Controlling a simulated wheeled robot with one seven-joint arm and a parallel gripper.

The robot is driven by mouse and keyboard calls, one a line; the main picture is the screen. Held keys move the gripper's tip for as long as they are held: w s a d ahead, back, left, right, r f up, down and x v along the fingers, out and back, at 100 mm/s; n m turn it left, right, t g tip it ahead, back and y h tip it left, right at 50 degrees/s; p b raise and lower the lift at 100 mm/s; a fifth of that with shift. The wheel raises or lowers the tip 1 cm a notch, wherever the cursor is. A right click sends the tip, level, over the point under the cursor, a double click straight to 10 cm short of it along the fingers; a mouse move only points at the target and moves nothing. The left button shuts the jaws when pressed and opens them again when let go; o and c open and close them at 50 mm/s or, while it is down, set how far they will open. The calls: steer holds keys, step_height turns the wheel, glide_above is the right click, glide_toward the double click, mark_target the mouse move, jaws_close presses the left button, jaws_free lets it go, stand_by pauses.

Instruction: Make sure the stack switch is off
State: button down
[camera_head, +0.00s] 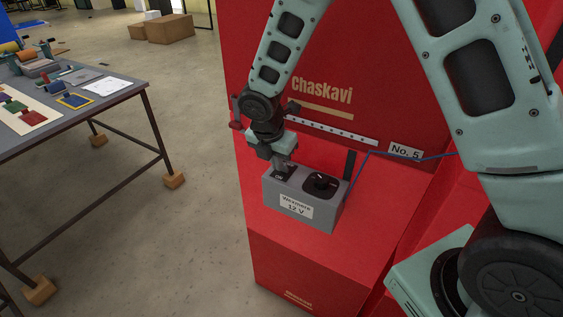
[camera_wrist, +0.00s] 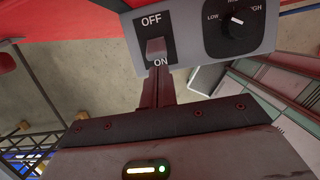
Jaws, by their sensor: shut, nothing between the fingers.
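A grey control box (camera_head: 312,214) labelled "12 V" stands on the red ledge. Its top has a light rocker switch on a black plate, marked OFF and ON, and a black dial (camera_head: 320,184). In the wrist view the rocker switch (camera_wrist: 155,47) lies between OFF above and ON below; which way it is tilted is not clear. My gripper (camera_head: 283,165) is shut and empty, pointing down over the switch. In the wrist view its fingertips (camera_wrist: 159,72) are by the ON end; touching or slightly apart, I cannot tell. In the head view the gripper partly hides the switch.
The dial (camera_wrist: 237,23) sits beside the switch. A red cabinet (camera_head: 345,110) marked "Chaskavi" rises behind the box, with a blue cable (camera_head: 410,157) running right. A table (camera_head: 100,115) with samples stands left, with open floor between.

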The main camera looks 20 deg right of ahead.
steer(key=shift+d, duration=0.1)
stand_by(0.3)
steer(key=shift+w+d+r+p, duration=0.1)
steer(key=shift+w+d+p, duration=0.25)
steer(key=shift+d, duration=0.1)
steer(key=shift+s+a, duration=0.1)
steer(key=shift+s, duration=0.05)
steer(key=shift+s+a, duration=0.2)
steer(key=shift+a, duration=0.15)
steer(key=w+d+p+v, duration=0.1)
steer(key=p+v, duration=0.5)
steer(key=shift+r, duration=0.55)
